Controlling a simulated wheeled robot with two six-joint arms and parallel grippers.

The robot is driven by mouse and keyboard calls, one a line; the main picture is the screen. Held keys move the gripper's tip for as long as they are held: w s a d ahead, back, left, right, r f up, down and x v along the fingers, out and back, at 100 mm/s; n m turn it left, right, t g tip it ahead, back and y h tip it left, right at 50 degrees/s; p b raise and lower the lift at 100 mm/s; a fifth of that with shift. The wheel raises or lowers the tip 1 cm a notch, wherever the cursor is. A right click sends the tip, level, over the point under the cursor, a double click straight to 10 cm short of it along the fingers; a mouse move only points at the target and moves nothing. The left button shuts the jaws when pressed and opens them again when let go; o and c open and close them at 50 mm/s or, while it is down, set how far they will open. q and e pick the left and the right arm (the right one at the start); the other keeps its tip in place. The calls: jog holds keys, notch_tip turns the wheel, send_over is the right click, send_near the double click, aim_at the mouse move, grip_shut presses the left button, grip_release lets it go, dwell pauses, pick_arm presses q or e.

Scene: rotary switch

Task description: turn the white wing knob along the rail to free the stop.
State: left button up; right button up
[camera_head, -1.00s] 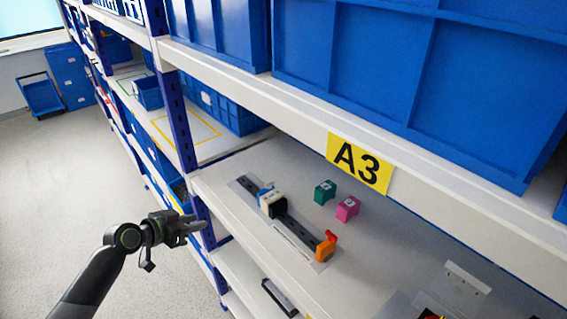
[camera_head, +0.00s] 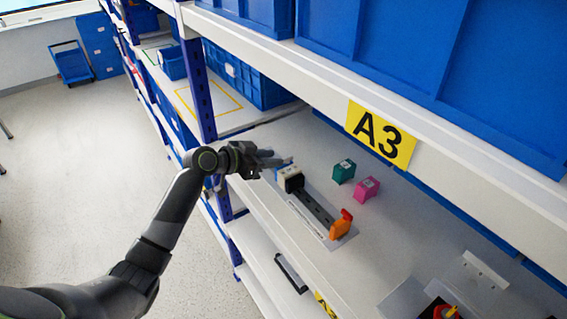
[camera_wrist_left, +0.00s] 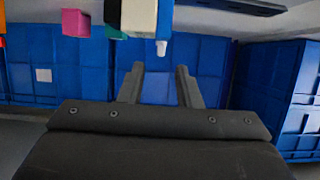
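The stop device sits on the shelf under the A3 label, with a cream-and-black block (camera_head: 290,179) at the far end of a dark slotted rail (camera_head: 313,208). An orange piece with a red top (camera_head: 341,226) is at the rail's near end. In the left wrist view the block (camera_wrist_left: 138,15) has a blue side, and a small white peg-like part (camera_wrist_left: 161,47), perhaps the wing knob, sticks out. My left gripper (camera_head: 277,160) is at the block's blue end. Its fingers (camera_wrist_left: 162,86) are apart with nothing between them. The fingers partly cover the blue end in the head view.
A teal cube (camera_head: 344,171) and a magenta cube (camera_head: 366,188) lie right of the rail. The upper shelf edge with the yellow A3 label (camera_head: 381,134) overhangs the back. A blue upright (camera_head: 199,90) stands left of my gripper.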

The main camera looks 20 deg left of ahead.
aim_at(287, 157)
pick_arm(q)
jog(key=b+x, duration=0.1)
jog(key=x, duration=0.3)
jog(key=shift+w+f+b, duration=0.1)
jog(key=shift+f+b, duration=0.1)
jog(key=shift+b, duration=0.1)
jog(key=shift+w+d, duration=0.25)
jog(key=shift+w, duration=0.05)
grip_shut()
